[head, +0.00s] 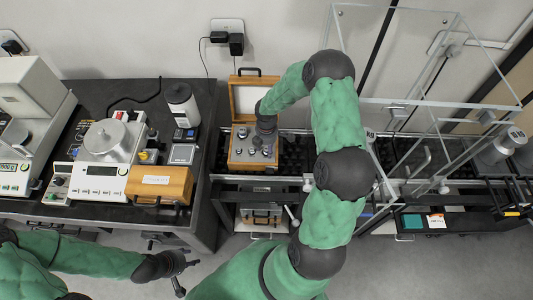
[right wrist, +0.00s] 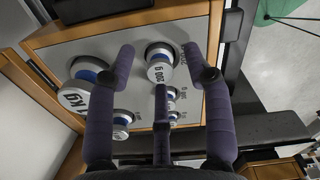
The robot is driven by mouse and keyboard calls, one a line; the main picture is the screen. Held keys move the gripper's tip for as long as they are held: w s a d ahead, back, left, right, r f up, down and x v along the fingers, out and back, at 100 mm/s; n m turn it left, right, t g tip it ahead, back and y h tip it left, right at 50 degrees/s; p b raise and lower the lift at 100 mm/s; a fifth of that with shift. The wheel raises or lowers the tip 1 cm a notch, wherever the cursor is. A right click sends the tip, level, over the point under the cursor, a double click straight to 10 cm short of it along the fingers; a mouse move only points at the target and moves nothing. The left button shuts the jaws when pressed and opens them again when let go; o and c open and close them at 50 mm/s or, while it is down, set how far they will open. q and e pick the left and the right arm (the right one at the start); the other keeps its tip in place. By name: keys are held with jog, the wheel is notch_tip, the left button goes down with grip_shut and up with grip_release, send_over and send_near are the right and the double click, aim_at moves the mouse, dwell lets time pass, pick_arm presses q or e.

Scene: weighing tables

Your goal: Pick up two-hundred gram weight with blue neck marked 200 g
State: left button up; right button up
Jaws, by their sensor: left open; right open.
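The weight marked 200 g (right wrist: 159,71), with a white top and a blue neck, sits in its hole in the wooden weight case in the right wrist view. My right gripper (right wrist: 158,62) is open over the case, its fingers on either side of this weight and seemingly not closed on it. In the head view the right gripper (head: 264,136) hangs over the case (head: 235,164) and hides part of it. I cannot single out the 200 g weight there. My left gripper (head: 180,265) is open and empty, low in front of the left table.
A larger weight with a blue neck (right wrist: 75,97) and several smaller ones stand beside the 200 g weight. The case's open lid (head: 257,80) stands behind. Scales (head: 104,170) and a closed wooden box (head: 158,184) are on the left table. A clear enclosure (head: 430,60) stands right.

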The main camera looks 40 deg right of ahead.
aim_at(267, 148)
jog(key=shift+f, duration=0.1)
jog(key=shift+c, duration=0.2)
grip_shut()
jog(key=shift+r, duration=0.65)
notch_tip(267, 148, up, 2)
jog(key=shift+r+p, duration=0.15)
jog(key=shift+p, duration=0.5)
jog(key=s+a+r+p, duration=0.2)
jog(key=s+a+r, duration=0.5)
jog(key=s+r, duration=0.2)
jog(key=s, duration=0.2)
jog(key=shift+s+a+r, duration=0.2)
jog(key=shift+s+a, duration=0.1)
jog(key=shift+s, duration=0.1)
